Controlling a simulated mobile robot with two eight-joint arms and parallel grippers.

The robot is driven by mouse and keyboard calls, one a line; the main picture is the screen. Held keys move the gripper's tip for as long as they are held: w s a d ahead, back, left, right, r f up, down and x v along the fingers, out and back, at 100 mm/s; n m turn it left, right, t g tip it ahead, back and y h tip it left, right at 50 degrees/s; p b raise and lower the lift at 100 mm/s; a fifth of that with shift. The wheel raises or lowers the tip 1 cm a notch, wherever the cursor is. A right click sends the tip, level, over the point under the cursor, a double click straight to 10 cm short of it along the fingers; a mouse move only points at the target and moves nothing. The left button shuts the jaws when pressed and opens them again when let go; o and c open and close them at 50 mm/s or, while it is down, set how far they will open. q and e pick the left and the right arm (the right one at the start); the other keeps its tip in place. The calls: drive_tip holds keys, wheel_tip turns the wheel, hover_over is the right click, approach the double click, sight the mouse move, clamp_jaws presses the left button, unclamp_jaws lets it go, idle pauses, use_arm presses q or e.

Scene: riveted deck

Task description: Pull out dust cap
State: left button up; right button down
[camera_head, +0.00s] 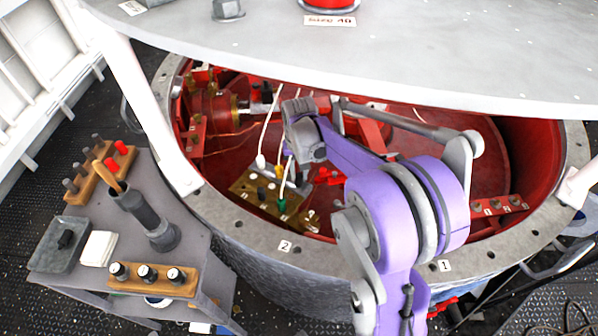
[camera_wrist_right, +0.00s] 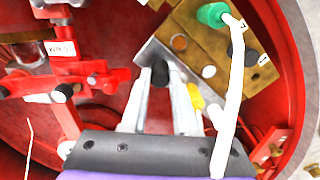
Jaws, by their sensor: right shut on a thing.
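A small black cap (camera_wrist_right: 160,72), which looks like the dust cap, sits between the fingertips of my right gripper (camera_wrist_right: 160,84) in the right wrist view. The two pale fingers close on it from both sides. It is in front of the grey end of the brass-coloured connector panel (camera_wrist_right: 187,43); I cannot tell whether it is still seated. In the head view the panel (camera_head: 240,186) lies inside the red well, and my right wrist (camera_head: 302,130) hangs above it, with the fingertips not clearly visible. My left gripper is not in view.
A green plug (camera_wrist_right: 212,14) with a white cable and a yellow plug (camera_wrist_right: 195,96) are close to the fingers. Red fittings (camera_wrist_right: 80,78) stand to the left. The well's grey rim (camera_head: 240,231) and a pale overhead plate (camera_head: 420,50) border the opening. A grey cart (camera_head: 195,235) stands left.

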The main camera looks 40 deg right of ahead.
drive_tip(key=shift+f+b, duration=0.3)
drive_tip(key=shift+f, duration=0.15)
idle(0.4)
drive_tip(key=c, duration=0.6)
unclamp_jaws()
drive_tip(key=shift+r, duration=0.1)
wheel_tip(320, 180, up, 7)
drive_tip(key=shift+r, duration=0.15)
drive_tip(key=shift+a, duration=0.1)
